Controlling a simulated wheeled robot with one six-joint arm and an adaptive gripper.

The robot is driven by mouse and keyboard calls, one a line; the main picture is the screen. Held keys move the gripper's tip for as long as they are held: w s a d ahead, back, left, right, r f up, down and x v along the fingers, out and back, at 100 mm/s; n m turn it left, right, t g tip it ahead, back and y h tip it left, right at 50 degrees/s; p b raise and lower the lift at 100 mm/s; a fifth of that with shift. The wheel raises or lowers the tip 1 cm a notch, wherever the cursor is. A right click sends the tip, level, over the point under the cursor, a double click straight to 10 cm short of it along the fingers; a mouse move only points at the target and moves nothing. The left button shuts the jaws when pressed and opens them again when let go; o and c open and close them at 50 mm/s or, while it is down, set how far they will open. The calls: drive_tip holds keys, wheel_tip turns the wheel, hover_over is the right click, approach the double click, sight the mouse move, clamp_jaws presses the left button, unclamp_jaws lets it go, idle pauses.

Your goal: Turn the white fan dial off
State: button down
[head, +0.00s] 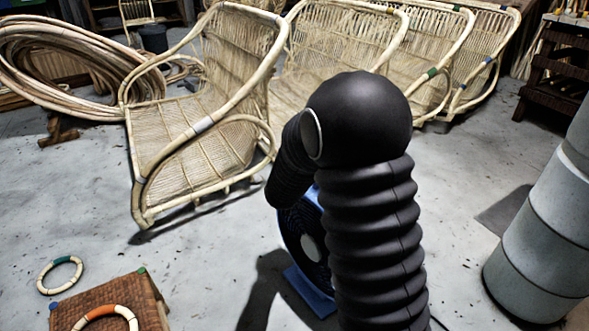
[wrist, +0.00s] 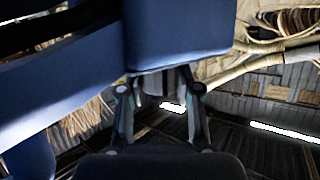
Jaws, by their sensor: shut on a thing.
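A blue fan (head: 293,228) with a pale round hub stands on the floor, partly hidden behind my black ribbed arm in the head view. In the wrist view the fan's blue body (wrist: 178,35) fills the top middle, right above my fingers. My gripper (wrist: 160,88) points at the body's lower edge, with its two fingers on either side of a small pale grey-white piece, the dial (wrist: 152,85). The fingers are closed on it. The dial's face and setting are hidden. In the head view my gripper and the dial are hidden behind my arm.
Rattan chairs (head: 195,150) stand in a row behind the fan. Rattan coils (head: 70,60) lie at the back left. A woven box (head: 135,298) with rings is at the front left, and a grey drum (head: 545,230) at the right. Bare floor lies between.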

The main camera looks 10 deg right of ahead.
drive_tip(key=shift+n+t+y, duration=0.4)
drive_tip(key=shift+n+y, duration=0.3)
drive_tip(key=shift+y, duration=0.2)
drive_tip(key=c, duration=0.8)
unclamp_jaws()
drive_tip(key=v, duration=1.2)
drive_tip(key=shift+r, duration=0.1)
